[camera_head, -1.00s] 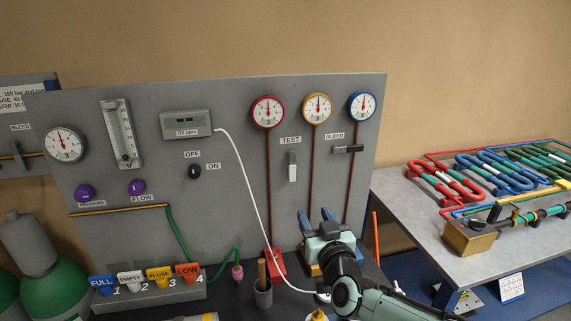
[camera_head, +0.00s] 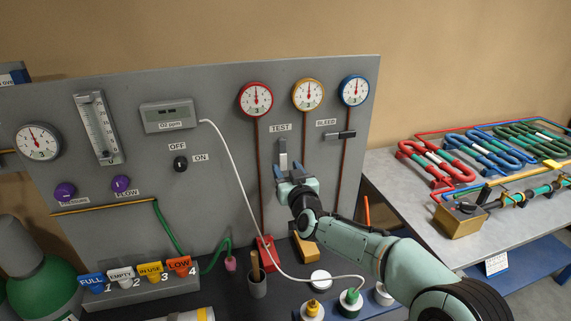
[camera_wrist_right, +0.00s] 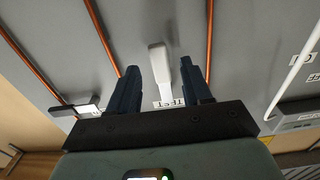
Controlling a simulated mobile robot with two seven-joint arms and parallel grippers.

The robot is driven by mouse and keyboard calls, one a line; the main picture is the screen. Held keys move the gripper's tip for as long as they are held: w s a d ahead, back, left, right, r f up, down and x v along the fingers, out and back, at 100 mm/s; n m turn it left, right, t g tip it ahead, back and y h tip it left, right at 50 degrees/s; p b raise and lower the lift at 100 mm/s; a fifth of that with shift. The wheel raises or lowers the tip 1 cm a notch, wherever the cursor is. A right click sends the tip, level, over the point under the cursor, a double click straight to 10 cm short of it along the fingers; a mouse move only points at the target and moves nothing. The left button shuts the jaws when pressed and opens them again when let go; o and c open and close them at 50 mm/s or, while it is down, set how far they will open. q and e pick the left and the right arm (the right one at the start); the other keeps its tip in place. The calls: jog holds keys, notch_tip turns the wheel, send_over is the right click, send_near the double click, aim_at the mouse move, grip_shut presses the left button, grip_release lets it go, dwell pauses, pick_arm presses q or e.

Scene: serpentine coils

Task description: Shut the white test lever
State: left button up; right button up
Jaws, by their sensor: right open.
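The white test lever (camera_head: 283,158) stands vertical on the grey panel, below the TEST label (camera_head: 280,127). My right gripper (camera_head: 288,171) is open just below it, with its fingers pointing up toward the panel. In the right wrist view the lever (camera_wrist_right: 159,68) appears between the two dark open fingers (camera_wrist_right: 158,82). The fingers are apart and do not grip it; I cannot tell whether either touches it. My left gripper is in no view.
The black bleed lever (camera_head: 340,135) lies horizontal to the right, below the BLEED label. Red, yellow and blue gauges sit above. A white hose (camera_head: 240,190) hangs left of the gripper. A bench with coloured coils (camera_head: 480,150) stands at the right.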

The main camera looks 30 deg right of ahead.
jog(key=shift+x, duration=0.95)
jog(key=shift+c, duration=0.3)
grip_shut()
